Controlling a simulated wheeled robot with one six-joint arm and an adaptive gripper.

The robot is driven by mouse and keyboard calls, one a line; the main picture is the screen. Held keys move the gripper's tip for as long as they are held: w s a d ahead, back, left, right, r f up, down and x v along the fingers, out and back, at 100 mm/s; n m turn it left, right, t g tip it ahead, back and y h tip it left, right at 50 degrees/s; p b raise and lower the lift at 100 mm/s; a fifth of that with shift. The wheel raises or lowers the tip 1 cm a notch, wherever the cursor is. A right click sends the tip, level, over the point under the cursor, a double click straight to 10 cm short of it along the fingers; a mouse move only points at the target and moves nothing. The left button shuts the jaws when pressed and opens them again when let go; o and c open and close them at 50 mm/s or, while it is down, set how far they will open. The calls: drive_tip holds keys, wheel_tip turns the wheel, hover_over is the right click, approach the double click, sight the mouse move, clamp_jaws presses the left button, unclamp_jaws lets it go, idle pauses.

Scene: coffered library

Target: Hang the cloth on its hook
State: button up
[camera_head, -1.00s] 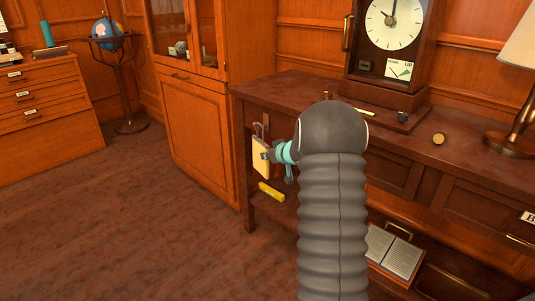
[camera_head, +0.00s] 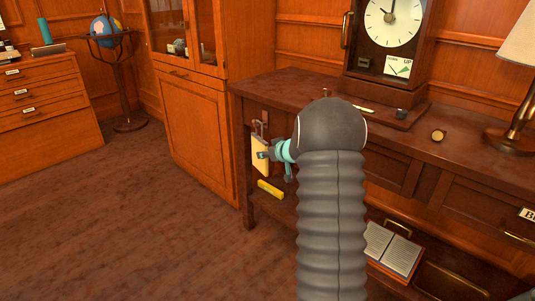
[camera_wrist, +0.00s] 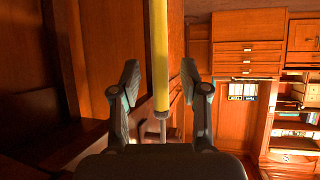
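My gripper (camera_head: 268,156) is at the cloth in the head view, partly hidden by my arm. In the wrist view my gripper (camera_wrist: 159,80) is open, one finger on each side of the strip, with gaps visible. Whether the cloth is fixed on the hook is too small to tell.
The dark desk (camera_head: 290,88) carries a clock (camera_head: 390,40), small items and a lamp (camera_head: 520,75). A yellow object (camera_head: 270,189) and an open book (camera_head: 393,247) lie lower down under the desk. A wooden cabinet (camera_head: 198,130) stands behind; the floor at left is clear.

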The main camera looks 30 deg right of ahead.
drive_tip(key=a+v, duration=0.1)
drive_tip(key=v, duration=1.1)
drive_tip(key=shift+d, duration=0.5)
drive_tip(key=s+a+r+m+h, duration=0.1)
drive_tip(key=s+a+r+h, duration=0.25)
drive_tip(key=s+r, duration=0.2)
drive_tip(key=s+a+r+m+h, duration=0.2)
drive_tip(key=s+a+r, duration=0.25)
drive_tip(key=r, duration=0.25)
drive_tip(key=s+a+f+n+g+y, duration=0.1)
drive_tip(key=s+a+f+g+y, duration=0.1)
drive_tip(key=s+a, duration=0.7)
drive_tip(key=s+a+f+n+g+y, duration=0.1)
drive_tip(key=s+a+f+g, duration=0.3)
drive_tip(key=s+a, duration=0.6)
drive_tip(key=s+f+y, duration=0.1)
drive_tip(key=s, duration=0.5)
drive_tip(key=shift+s, duration=0.35)
drive_tip(key=shift+y, duration=0.25)
